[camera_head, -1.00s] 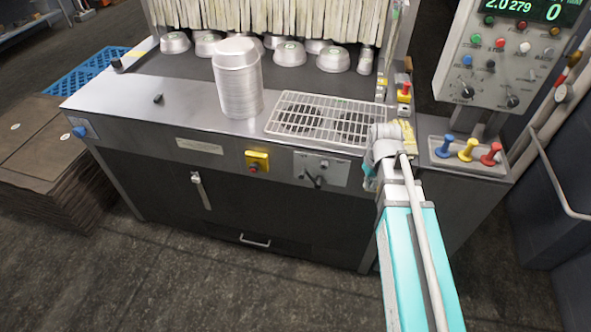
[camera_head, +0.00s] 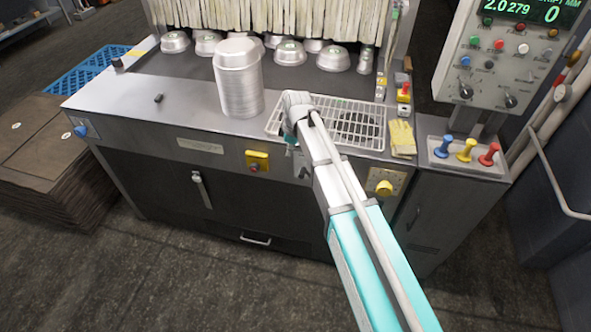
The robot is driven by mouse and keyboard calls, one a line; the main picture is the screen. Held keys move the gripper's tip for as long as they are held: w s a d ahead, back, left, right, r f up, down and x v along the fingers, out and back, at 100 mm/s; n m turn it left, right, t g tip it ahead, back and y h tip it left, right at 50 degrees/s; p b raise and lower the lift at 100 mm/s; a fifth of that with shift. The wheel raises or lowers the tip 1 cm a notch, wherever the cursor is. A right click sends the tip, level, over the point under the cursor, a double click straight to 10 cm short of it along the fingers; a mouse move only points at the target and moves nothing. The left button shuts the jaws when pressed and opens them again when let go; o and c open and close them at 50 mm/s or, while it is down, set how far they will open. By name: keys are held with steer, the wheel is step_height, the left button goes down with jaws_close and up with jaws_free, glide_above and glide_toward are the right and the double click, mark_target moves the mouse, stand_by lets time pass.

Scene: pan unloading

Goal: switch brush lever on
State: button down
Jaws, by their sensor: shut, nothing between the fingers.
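Several levers are in view and I cannot read which one is marked for the brush. A blue lever (camera_head: 444,147), a yellow lever (camera_head: 467,151) and a red lever (camera_head: 488,155) stand upright in a row on the right-hand cabinet. A grey handle (camera_head: 199,184) hangs on the machine's front.
A tall stack of metal pans (camera_head: 238,80) stands just left of my wrist. The wire grate (camera_head: 365,128) and a yellow cloth-like item (camera_head: 402,138) lie to its right. A control box (camera_head: 510,55) stands at right. Floor in front is clear.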

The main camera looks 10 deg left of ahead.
steer(key=shift+a, duration=0.35)
steer(key=shift+f, duration=0.2)
step_height(320, 180, down, 10)
steer(key=a+b, duration=0.1)
steer(key=b, duration=0.9)
steer(key=d, duration=0.1)
steer(key=d+r+p, duration=0.1)
steer(key=d, duration=0.1)
steer(key=shift+d+r, duration=0.2)
steer(key=shift+d, duration=0.1)
steer(key=shift+s+r, duration=0.1)
steer(key=shift+s, duration=0.05)
stand_by(0.5)
